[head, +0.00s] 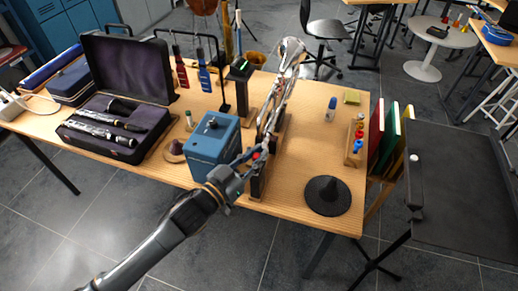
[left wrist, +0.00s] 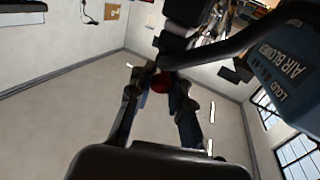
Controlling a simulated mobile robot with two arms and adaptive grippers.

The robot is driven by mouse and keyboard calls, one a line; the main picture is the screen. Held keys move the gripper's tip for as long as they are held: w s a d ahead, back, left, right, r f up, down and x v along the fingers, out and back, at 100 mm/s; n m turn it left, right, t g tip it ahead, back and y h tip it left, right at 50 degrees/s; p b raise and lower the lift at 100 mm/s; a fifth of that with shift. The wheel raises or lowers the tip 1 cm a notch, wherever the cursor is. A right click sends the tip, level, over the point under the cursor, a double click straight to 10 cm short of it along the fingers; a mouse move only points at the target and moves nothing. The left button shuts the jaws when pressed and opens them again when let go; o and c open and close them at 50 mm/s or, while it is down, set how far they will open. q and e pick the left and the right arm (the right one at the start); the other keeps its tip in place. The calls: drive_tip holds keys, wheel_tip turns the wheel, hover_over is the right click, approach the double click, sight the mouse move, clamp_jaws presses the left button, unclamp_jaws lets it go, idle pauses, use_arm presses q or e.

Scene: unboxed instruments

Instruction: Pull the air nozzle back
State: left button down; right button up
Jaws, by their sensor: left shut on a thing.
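The air blower (head: 213,147) is a blue box on the front part of the wooden table. It also shows at the right of the left wrist view (left wrist: 285,65), with lettering on its side. A black tube, seemingly the air nozzle (left wrist: 225,48), runs from the blower side toward my fingers. A red round part (left wrist: 160,83) shows between the fingers. My left gripper (head: 250,158) is just right of the blower and is shut on the nozzle. The exact contact is partly hidden by the fingers. My right gripper is not in view.
A silver wind instrument (head: 284,85) stands upright right beside the gripper. An open black case (head: 150,75) with clarinet parts lies at left.

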use_arm(q)
drive_tip(key=shift+s+f, duration=0.1)
drive_tip(key=shift+s, duration=0.05)
drive_tip(key=c, duration=1.7)
unclamp_jaws()
drive_tip(key=o, duration=0.4)
drive_tip(key=shift+s+a, duration=0.15)
drive_tip(key=shift+a, duration=0.05)
drive_tip(key=v, duration=1.2)
